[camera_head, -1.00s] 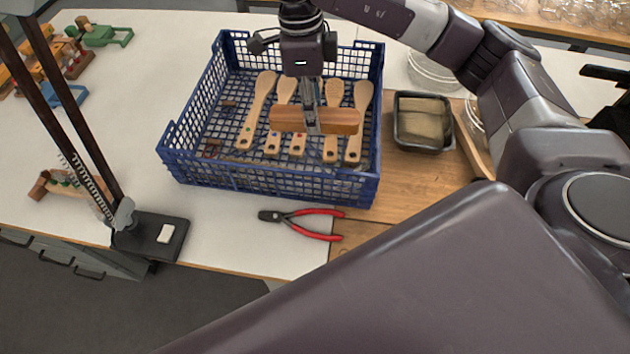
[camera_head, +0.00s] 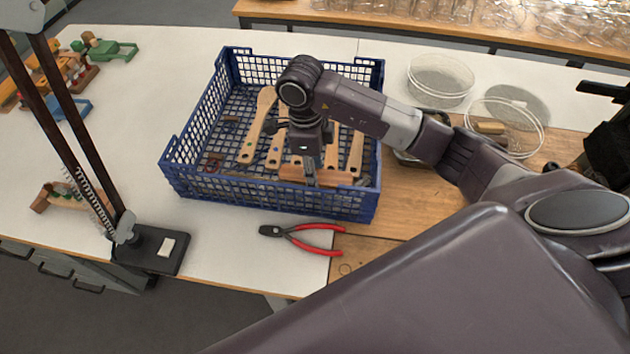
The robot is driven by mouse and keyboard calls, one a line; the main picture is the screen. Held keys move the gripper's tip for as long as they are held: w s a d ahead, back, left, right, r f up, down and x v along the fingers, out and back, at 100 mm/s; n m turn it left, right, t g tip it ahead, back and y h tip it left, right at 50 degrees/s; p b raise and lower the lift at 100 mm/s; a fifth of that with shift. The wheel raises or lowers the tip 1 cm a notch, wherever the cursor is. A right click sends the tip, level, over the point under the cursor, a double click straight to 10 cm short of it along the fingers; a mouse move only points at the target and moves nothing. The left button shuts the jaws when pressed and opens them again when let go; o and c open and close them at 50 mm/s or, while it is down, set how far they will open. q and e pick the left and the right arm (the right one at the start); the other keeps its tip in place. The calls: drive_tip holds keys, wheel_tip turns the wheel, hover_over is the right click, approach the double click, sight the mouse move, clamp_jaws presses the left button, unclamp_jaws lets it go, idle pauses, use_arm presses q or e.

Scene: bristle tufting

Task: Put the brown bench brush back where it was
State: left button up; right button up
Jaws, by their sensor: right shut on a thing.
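The brown bench brush (camera_head: 335,178) shows as an orange-brown wooden block low inside the front right of the blue crate (camera_head: 265,196). My right gripper (camera_head: 309,170) is shut on it from above, and the gripper and wrist hide part of it. Whether the brush touches the crate floor I cannot tell. Several pale wooden long-handled brushes (camera_head: 256,132) lie side by side in the crate behind it, partly covered by my arm. My left gripper is not in view.
Red-handled pliers (camera_head: 312,237) lie in front of the crate. A lamp base (camera_head: 150,243) stands front left. Clear round dishes (camera_head: 441,76) are at the right, and a dark tray there is mostly hidden by my arm. Wooden toys (camera_head: 105,47) lie far left.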

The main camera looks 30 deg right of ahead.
wheel_tip(320, 180, down, 4)
drive_tip(key=shift+f+p, duration=0.1)
drive_tip(key=shift+p, duration=0.3)
drive_tip(key=shift+f, duration=0.2)
drive_tip(key=o, duration=0.8)
drive_tip(key=shift+r, duration=0.1)
drive_tip(key=shift+r, duration=0.2)
drive_tip(key=r, duration=0.3)
drive_tip(key=r+b, duration=0.1)
drive_tip(key=r, duration=0.3)
drive_tip(key=w+r+b, duration=0.1)
drive_tip(key=r, duration=0.2)
drive_tip(key=shift+a+r, duration=0.35)
drive_tip(key=shift+r, duration=0.05)
drive_tip(key=shift+s+r, duration=0.1)
drive_tip(key=shift+r, duration=0.3)
drive_tip(key=shift+f, duration=0.1)
